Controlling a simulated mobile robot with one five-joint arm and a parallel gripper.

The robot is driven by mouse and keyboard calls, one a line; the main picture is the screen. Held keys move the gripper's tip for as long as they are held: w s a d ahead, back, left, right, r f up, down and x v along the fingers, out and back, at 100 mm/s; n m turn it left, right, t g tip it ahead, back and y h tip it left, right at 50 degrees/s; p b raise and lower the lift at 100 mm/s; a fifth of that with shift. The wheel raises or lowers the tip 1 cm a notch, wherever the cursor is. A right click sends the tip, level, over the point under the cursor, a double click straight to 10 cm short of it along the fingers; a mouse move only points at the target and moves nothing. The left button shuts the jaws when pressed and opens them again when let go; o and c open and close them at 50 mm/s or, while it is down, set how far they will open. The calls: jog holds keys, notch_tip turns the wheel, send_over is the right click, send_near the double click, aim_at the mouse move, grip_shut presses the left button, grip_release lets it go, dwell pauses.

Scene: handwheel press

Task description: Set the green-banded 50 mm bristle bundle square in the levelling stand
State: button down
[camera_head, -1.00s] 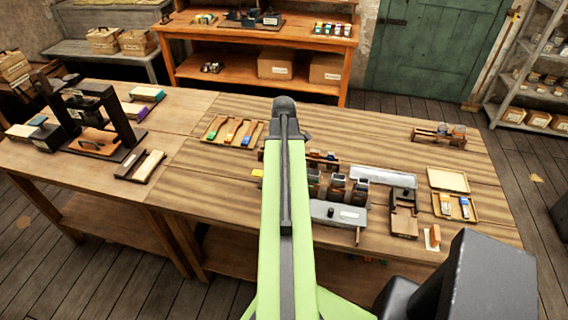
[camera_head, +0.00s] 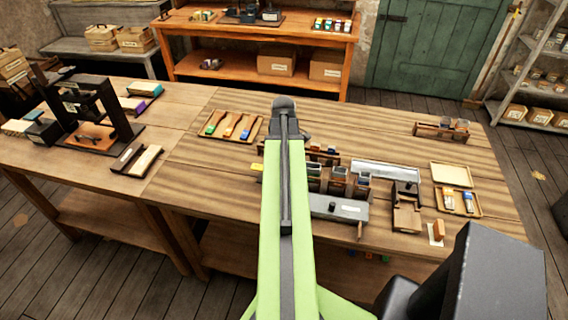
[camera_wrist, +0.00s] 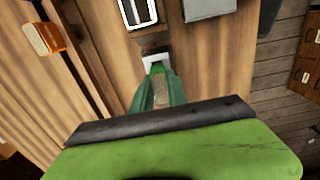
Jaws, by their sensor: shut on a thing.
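My gripper (camera_wrist: 160,92) shows in the wrist view, with its green fingers closed around a small item with a tan part between them. I take this to be the green-banded bristle bundle (camera_wrist: 161,95), mostly hidden by the fingers. A whitish piece lies just beyond the fingertips, and I cannot tell whether it belongs to the bundle. In the head view my gripper is hidden behind my green arm. A brown wooden fixture (camera_head: 407,217) stands on the right of the bench. I cannot tell whether it is the levelling stand.
A tray (camera_head: 475,213) holds orange and blue pieces at the right. Dark open pots (camera_head: 337,182) and a grey box (camera_head: 345,209) stand beside my arm. A tray of coloured handles (camera_head: 232,127) lies left. A black press (camera_head: 98,110) stands far left. The bench's far middle is clear.

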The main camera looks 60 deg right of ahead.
dwell(0.4)
jog(key=c, duration=1.2)
grip_release()
jog(key=shift+c, duration=0.2)
notch_tip(320, 180, up, 18)
jog(key=p, duration=1.7)
jog(key=shift+f, duration=0.25)
